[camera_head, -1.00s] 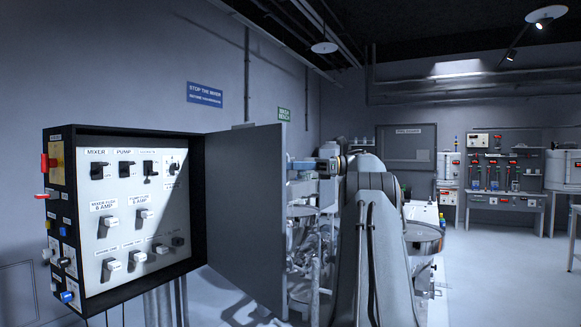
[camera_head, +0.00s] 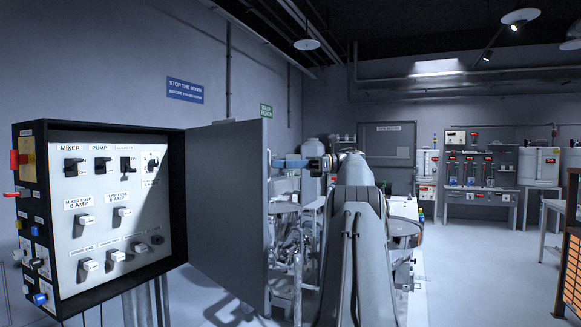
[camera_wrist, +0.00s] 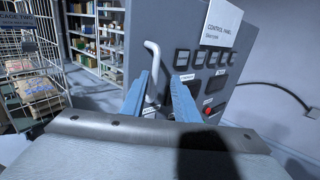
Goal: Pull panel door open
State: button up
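The panel door (camera_head: 228,210) is the grey hinged door of the black control box (camera_head: 100,200). It stands wide open, swung out to the right of the box. Its outer face, labelled "control panel", fills the middle of the wrist view (camera_wrist: 215,65). A pale bent handle (camera_wrist: 152,70) sticks out from that face.
Inside the box are several switches and fuses on a white plate (camera_head: 105,195). A bench with equipment (camera_head: 480,190) is at the back right. An orange-fronted rack (camera_head: 573,260) is at the right edge. Floor (camera_head: 470,270) there is clear.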

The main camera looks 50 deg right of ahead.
jog(key=p+v, duration=0.4)
jog(key=p, duration=0.1)
jog(key=shift+s+r+p, duration=0.1)
jog(key=shift+s+p, duration=0.15)
jog(key=shift+p, duration=0.15)
jog(key=shift+d, duration=0.15)
